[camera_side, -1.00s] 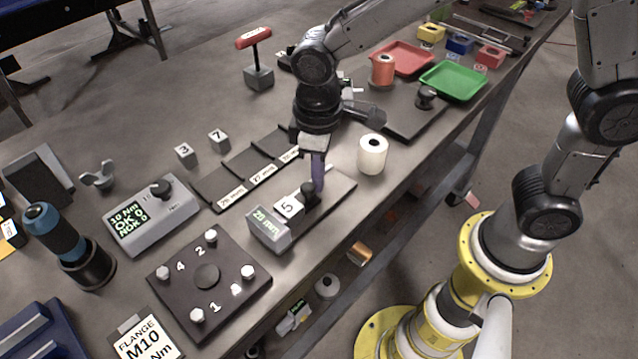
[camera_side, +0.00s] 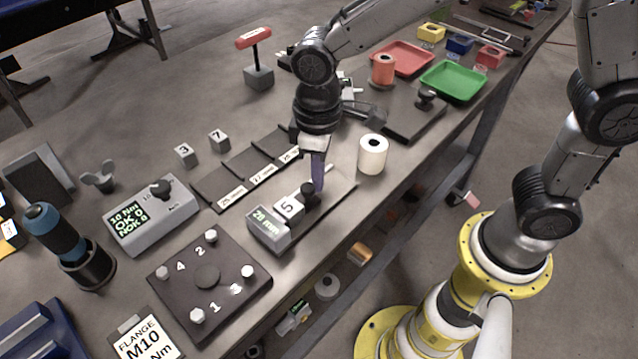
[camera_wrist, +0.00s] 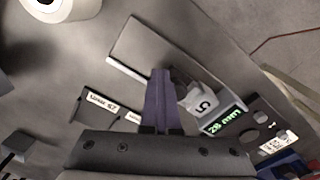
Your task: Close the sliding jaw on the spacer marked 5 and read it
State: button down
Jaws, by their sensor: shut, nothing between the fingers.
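The spacer marked 5 (camera_side: 288,206) is a light grey block in the measuring gauge, against the grey display head (camera_side: 269,231), which reads about 28 mm. The dark sliding jaw (camera_side: 307,198) stands on the spacer's other side, seemingly touching it; a small gap cannot be ruled out. My gripper (camera_side: 318,188) is shut and empty, its purple fingers pointing down beside the jaw, on the side away from the spacer. In the wrist view, the fingers (camera_wrist: 161,98) are together next to the jaw, with the spacer (camera_wrist: 200,102) and lit display (camera_wrist: 225,122) beyond.
Spacers marked 3 (camera_side: 185,153) and 7 (camera_side: 218,140) stand on the table. Labelled dark slots (camera_side: 251,168) lie behind the gauge. A white roll (camera_side: 372,154) stands close to my gripper's right. A torque box (camera_side: 150,215) and bolt plate (camera_side: 208,283) are left of the gauge.

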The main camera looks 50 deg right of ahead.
jog(key=shift+d, duration=0.5)
jog(key=shift+r, duration=0.15)
notch_tip(320, 180, up, 7)
dwell(0.7)
jog(key=shift+d, duration=0.1)
jog(key=s+d+r+m+t, duration=0.3)
jog(key=s+d+r, duration=0.2)
jog(key=d+r, duration=0.45)
jog(key=s+d+f+m+t, duration=0.2)
jog(key=s+d+f, duration=0.3)
jog(key=s, duration=0.4)
jog(key=shift+s+d+f+m+t, duration=0.15)
jog(key=shift+s+d+m+t, duration=0.15)
jog(key=shift+d+m, duration=0.25)
